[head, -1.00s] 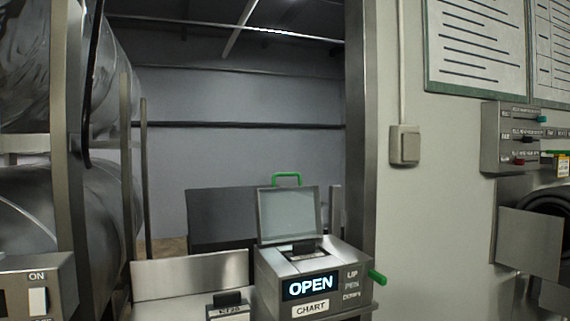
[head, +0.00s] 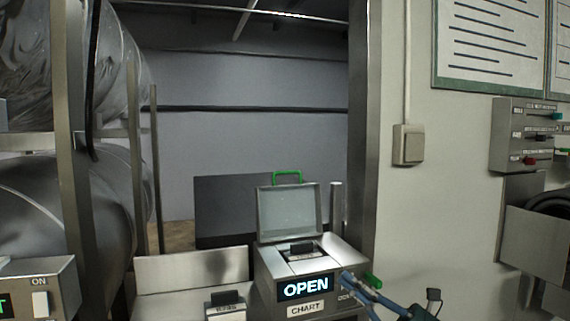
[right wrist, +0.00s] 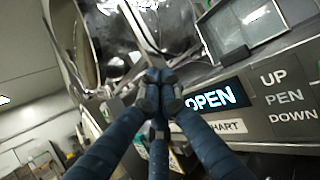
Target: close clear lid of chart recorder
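The chart recorder (head: 267,262) is a metal box with a lit OPEN display and a CHART label. Its clear lid (head: 289,211) stands raised at the back, with a green handle (head: 286,174) on its top edge. My right gripper (head: 344,276) has blue fingers and is at the recorder's front right, below the lid and away from its handle. In the right wrist view its fingertips (right wrist: 159,84) come together with nothing seen between them, in front of the recorder's front panel (right wrist: 280,108). My left gripper is out of view.
A green pen lever (head: 372,280) sticks out at the recorder's right side, close to my right fingers. A metal post (head: 361,130) and wall stand to the right. A smaller device (head: 225,310) is at the recorder's left. Space above the lid is clear.

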